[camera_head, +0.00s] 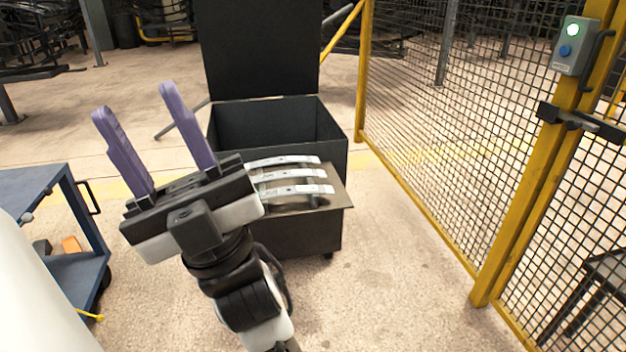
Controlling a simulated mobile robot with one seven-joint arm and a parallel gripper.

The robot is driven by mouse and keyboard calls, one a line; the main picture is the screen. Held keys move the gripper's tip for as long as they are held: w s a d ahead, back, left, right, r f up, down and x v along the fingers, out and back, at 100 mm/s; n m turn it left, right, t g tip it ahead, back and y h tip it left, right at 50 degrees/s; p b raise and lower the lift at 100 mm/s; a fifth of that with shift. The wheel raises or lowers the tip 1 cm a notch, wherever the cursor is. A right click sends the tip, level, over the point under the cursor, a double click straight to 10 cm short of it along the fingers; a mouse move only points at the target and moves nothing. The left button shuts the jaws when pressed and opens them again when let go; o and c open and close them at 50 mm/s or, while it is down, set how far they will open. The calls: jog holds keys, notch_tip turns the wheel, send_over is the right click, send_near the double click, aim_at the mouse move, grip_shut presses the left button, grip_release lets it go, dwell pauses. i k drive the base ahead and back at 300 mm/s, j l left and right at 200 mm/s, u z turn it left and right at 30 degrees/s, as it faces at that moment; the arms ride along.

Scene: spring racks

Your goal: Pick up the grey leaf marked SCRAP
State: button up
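Three curved light-grey leaves lie side by side on a dark box-like stand just right of my gripper: a far leaf (290,160), a middle leaf (290,174) and a near leaf (300,190). Each bears small marks, but they are too small to read, so I cannot tell which says SCRAP. My gripper's body covers their left ends. My gripper (134,100) has two purple fingers spread wide apart, pointing up in the picture, with nothing between them. It is left of the leaves and apart from them as far as I can see.
The dark stand (300,235) backs onto a black bin (335,127) with its lid (262,45) raised. A blue cart (30,185) stands at left. A yellow-framed mesh fence (430,120) with a control box (575,45) runs along the right. Floor between stand and fence is clear.

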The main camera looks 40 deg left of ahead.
aim_at(326, 189)
jog(key=i+u, duration=0.1)
jog(key=i, duration=0.4)
jog(key=i+l+u, duration=0.1)
jog(key=i, duration=0.45)
jog(key=u, duration=1.4)
